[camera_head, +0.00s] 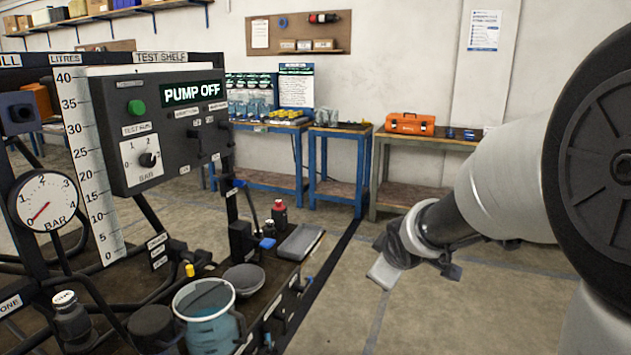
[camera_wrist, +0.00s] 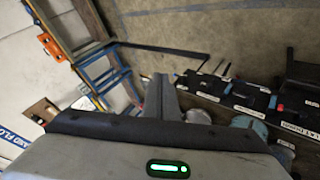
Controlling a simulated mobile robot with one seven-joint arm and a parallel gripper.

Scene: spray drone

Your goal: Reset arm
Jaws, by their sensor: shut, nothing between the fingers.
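My gripper (camera_head: 383,272) is at the end of my arm, right of centre in the head view, hanging over the open floor to the right of the test rig. In the wrist view its fingers (camera_wrist: 163,98) are together and hold nothing. It touches nothing that I can see. The test rig (camera_head: 150,130) stands at the left with a display reading PUMP OFF. The rig's edge also shows at the right of the wrist view, tilted and blurred.
Worktables line the back wall, one with an orange toolbox (camera_head: 410,123). The floor (camera_head: 440,310) between is clear.

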